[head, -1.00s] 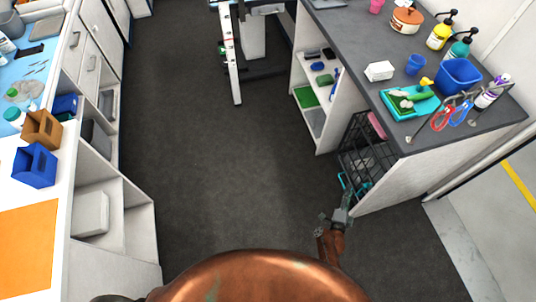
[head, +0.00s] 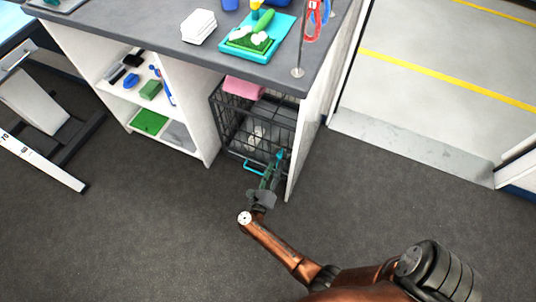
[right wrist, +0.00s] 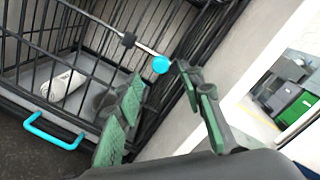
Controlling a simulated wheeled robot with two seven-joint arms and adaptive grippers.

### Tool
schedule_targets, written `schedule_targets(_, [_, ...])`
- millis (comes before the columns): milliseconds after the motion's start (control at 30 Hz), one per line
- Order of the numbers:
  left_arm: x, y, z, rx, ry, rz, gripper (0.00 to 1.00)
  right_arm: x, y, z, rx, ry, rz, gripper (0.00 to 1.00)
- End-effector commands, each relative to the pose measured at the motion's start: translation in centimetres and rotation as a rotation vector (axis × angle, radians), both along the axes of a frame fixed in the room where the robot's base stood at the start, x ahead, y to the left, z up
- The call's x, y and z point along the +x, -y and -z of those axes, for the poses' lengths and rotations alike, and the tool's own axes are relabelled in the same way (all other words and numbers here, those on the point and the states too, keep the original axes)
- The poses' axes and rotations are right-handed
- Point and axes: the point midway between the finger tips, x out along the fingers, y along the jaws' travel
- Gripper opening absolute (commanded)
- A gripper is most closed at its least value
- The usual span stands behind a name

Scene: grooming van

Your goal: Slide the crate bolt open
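The black wire crate (head: 232,133) stands under the counter at its right end. Its bolt is a thin metal rod (right wrist: 105,27) across the bars, ending in a round blue knob (right wrist: 161,64) in the right wrist view. A teal knob also shows by my gripper in the head view (head: 280,154). My right gripper (right wrist: 158,76) is open, its green-padded fingers spread on either side of the knob, which appears just beyond the fingertips. I cannot tell whether they touch it. In the head view the right gripper (head: 272,172) is at the crate's front right. My left gripper is not in view.
A teal handle (right wrist: 52,132) sits low on the crate front. A white roll (right wrist: 63,84) lies inside, and a pink cloth (head: 244,87) lies on top. The counter's white side panel (head: 308,150) stands close right of the gripper. The floor in front is clear.

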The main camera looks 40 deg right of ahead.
Motion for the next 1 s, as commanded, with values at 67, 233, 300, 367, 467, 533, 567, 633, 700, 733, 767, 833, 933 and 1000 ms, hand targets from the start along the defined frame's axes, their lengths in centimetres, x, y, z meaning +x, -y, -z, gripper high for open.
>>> schedule_targets(67, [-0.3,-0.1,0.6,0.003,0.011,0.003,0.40,0.5,1.3,0.0,-0.004,0.001,0.001,0.35])
schedule_targets(233, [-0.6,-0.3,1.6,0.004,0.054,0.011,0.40,1.8,3.7,0.1,-0.005,-0.001,0.000,0.35])
schedule_targets(300, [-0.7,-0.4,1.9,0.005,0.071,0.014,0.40,2.2,4.5,0.1,-0.005,-0.002,-0.001,0.35])
schedule_targets(367, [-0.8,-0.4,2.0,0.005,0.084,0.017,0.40,2.5,5.1,0.1,-0.005,-0.002,-0.002,0.35])
schedule_targets(467, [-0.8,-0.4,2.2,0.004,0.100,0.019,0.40,2.9,5.7,0.1,-0.004,-0.003,-0.002,0.35])
schedule_targets(533, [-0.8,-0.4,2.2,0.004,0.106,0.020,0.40,3.0,6.0,0.0,-0.004,-0.003,-0.002,0.35])
schedule_targets(567, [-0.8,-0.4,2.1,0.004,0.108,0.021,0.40,3.0,6.0,0.0,-0.004,-0.003,-0.002,0.35])
schedule_targets(633, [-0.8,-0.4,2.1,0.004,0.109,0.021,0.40,3.1,6.0,-0.1,-0.004,-0.003,-0.002,0.35])
schedule_targets(700, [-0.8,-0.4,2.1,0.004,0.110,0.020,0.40,3.1,6.0,-0.1,-0.004,-0.003,-0.002,0.35])
schedule_targets(733, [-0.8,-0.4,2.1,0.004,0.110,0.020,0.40,3.1,6.0,-0.1,-0.004,-0.003,-0.002,0.35])
schedule_targets(767, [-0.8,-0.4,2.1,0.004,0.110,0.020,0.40,3.1,6.0,-0.1,-0.004,-0.002,-0.001,0.35])
schedule_targets(833, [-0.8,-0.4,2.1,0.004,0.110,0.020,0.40,3.1,6.0,-0.1,-0.004,-0.003,-0.002,0.33])
schedule_targets(933, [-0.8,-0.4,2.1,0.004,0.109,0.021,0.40,3.1,6.0,-0.1,-0.004,-0.002,-0.003,0.26])
schedule_targets(1000, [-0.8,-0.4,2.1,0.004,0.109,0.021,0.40,3.1,6.0,-0.1,-0.004,-0.003,-0.002,0.21])
